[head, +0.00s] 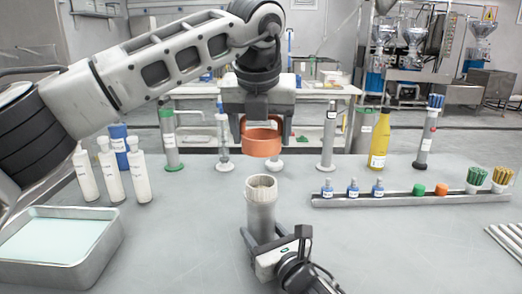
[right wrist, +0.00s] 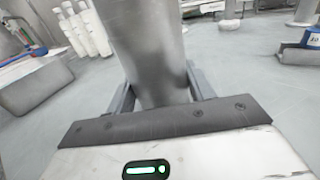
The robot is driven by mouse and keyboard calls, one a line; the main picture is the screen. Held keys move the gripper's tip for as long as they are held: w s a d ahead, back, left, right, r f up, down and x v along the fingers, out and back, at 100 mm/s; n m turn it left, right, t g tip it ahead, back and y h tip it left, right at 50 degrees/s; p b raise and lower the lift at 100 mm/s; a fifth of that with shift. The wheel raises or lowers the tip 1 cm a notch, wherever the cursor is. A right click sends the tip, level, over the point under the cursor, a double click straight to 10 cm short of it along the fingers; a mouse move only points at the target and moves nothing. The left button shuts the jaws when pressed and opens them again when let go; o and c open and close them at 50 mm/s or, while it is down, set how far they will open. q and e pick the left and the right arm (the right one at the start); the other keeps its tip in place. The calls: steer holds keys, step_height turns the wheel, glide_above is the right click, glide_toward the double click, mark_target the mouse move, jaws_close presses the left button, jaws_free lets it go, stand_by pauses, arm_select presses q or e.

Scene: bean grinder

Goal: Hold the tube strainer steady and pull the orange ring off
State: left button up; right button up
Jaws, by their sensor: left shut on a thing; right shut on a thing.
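The tube strainer (head: 262,211) is a grey metal tube standing upright on the table in the middle of the head view, with a pale mesh top. My right gripper (head: 274,242) is shut on its lower part; the right wrist view shows the tube (right wrist: 150,50) between the fingers. The orange ring (head: 262,143) is above the strainer's top, apart from it with a visible gap. My left gripper (head: 264,122) points down and is shut on the ring. The far side of the ring is partly hidden by the gripper.
A metal tray (head: 60,245) with pale liquid and several white bottles (head: 112,172) stand at the left. A long rack (head: 400,198) with small bottles and caps lies at the right. A yellow bottle (head: 379,142) and several stands line the back edge.

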steer(key=o, duration=1.3)
steer(key=shift+c, duration=0.2)
